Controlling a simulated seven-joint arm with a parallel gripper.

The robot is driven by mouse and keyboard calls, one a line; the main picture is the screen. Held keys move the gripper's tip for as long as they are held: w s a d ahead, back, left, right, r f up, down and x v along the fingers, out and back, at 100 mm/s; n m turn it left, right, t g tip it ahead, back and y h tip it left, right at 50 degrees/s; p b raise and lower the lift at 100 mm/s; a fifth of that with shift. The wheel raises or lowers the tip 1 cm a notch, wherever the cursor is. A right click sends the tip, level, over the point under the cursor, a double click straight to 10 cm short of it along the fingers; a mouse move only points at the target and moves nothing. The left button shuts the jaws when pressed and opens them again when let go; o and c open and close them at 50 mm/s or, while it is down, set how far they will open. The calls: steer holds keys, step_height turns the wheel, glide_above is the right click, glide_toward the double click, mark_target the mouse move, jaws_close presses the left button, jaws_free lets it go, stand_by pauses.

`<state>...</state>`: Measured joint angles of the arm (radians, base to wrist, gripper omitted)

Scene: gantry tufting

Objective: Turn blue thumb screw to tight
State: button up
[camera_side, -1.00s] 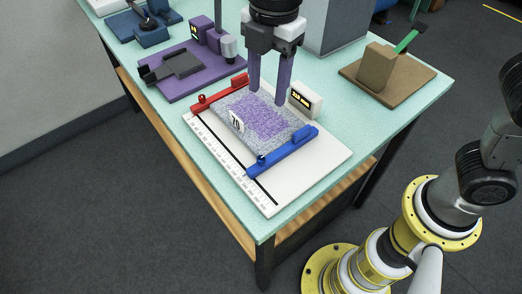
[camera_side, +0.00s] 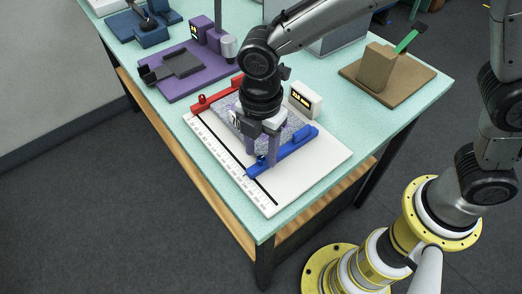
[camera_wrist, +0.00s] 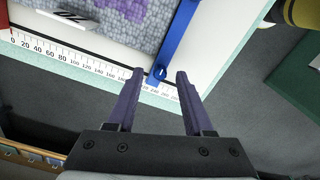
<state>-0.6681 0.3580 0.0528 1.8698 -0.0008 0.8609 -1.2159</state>
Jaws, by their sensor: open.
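The blue thumb screw (camera_wrist: 160,73) is a small round knob at the ruler end of the blue bar (camera_wrist: 174,42). In the side view the blue bar (camera_side: 298,147) lies across the right part of the white board, with the screw (camera_side: 250,172) at its near end. My gripper (camera_side: 262,160) points down above that near end. In the wrist view my gripper (camera_wrist: 160,76) is open, its two purple fingers apart, with the screw showing between their tips. I cannot tell how far the tips are above it.
A purple fixture (camera_side: 185,75) and a brown stand (camera_side: 378,68) sit farther off on the table.

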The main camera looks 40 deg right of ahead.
steer(key=shift+f, duration=0.6)
jaws_close()
